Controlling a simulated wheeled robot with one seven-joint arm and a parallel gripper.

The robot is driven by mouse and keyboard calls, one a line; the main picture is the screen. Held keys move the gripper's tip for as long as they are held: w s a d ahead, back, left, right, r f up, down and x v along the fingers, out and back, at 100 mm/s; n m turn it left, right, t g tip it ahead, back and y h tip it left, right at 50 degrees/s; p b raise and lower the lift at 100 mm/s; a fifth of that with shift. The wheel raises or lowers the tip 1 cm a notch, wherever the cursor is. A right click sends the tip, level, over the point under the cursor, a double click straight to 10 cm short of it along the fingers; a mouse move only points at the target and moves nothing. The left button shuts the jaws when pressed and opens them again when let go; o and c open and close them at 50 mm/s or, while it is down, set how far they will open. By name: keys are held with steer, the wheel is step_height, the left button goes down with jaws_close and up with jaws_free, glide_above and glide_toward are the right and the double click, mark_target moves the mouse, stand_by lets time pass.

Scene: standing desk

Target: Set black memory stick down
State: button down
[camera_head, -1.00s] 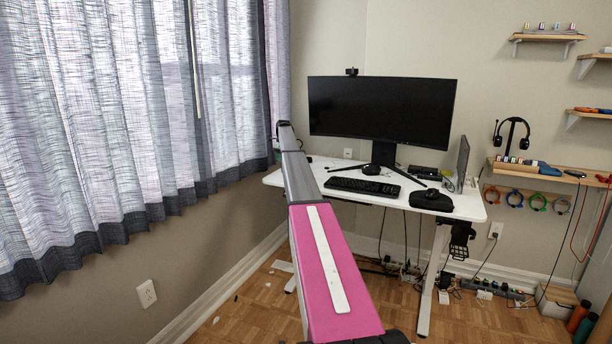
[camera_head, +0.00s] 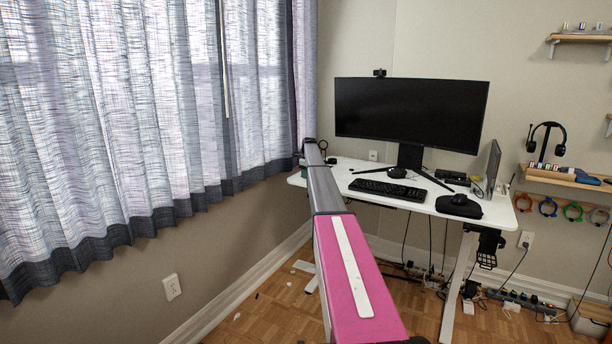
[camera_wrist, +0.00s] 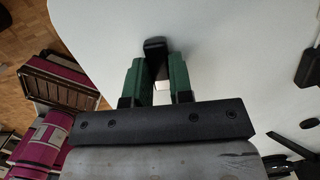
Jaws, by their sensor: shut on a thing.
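The black memory stick (camera_wrist: 155,44) shows in the wrist view between the tips of my gripper's green fingers. My gripper (camera_wrist: 158,66) is shut on it, and its far end sticks out past the fingertips. The white desk (camera_wrist: 225,50) lies behind the stick; I cannot tell whether the stick touches it. In the head view my arm reaches to the left end of the desk (camera_head: 345,176), and the stick cannot be made out there.
A black case (camera_head: 458,207) lies near the right end. The curtain (camera_head: 120,120) hangs to the left. Bare white desktop surrounds my gripper in the wrist view.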

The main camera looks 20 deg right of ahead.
steer(key=c, duration=1)
jaws_free()
steer(key=shift+f, duration=0.1)
step_height(320, 180, up, 12)
steer(key=s, duration=0.1)
steer(key=s+a+f+n, duration=0.4)
steer(key=s+a+f, duration=0.25)
steer(key=s, duration=0.35)
steer(key=s+a+f+n, duration=0.4)
steer(key=s+a+f, duration=0.2)
steer(key=s+f, duration=0.3)
steer(key=s+a+f+n, duration=0.4)
steer(key=s+a+f, duration=0.25)
steer(key=s, duration=0.45)
steer(key=s+a+f+n, duration=0.3)
steer(key=s+a+n, duration=0.1)
steer(key=s, duration=0.9)
steer(key=s+a+f+n, duration=0.3)
steer(key=s+a+n, duration=0.2)
steer(key=s, duration=0.8)
steer(key=s+a+f+n+g+h, duration=0.1)
steer(key=s+a+f+n, duration=0.2)
steer(key=s, duration=1)
steer(key=shift+a+f+n, duration=0.2)
steer(key=shift+a+n, duration=0.3)
steer(key=shift+n, duration=0.45)
steer(key=shift+a+f+n, duration=0.2)
steer(key=shift+a+n, duration=0.3)
steer(key=shift+n, duration=0.45)
